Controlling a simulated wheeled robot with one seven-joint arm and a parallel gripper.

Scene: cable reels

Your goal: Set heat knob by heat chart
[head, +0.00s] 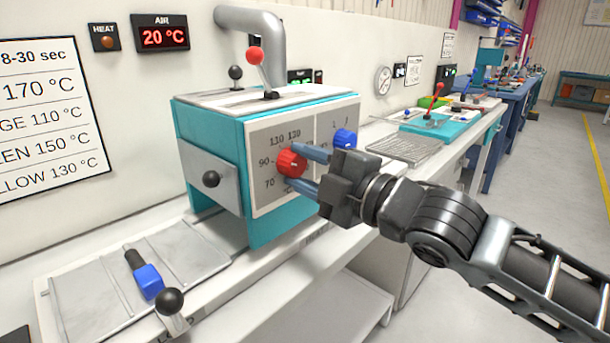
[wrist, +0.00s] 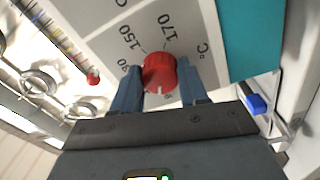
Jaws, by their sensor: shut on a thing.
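The red heat knob (head: 291,162) is on the grey front panel (head: 262,192) of a teal machine, inside a ring of temperature numbers. My gripper (head: 303,169) is shut on this knob, one blue finger on each side. In the wrist view the knob (wrist: 160,72) sits between the fingers, and its white mark points toward the gripper's palm, away from the visible 150 and 170. The heat chart (head: 52,120) on the wall is cut off at the left; it lists 170 °C, 110 °C, 150 °C and 130 °C, with the first row's colour out of view.
A blue knob (head: 345,139) is close right of the fingers. A blue-and-black piece (head: 149,280) lies on the grey plate at lower left, by a black ball lever (head: 169,300). The AIR display (head: 160,33) reads 20 °C; the HEAT lamp (head: 106,41) is dull orange.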

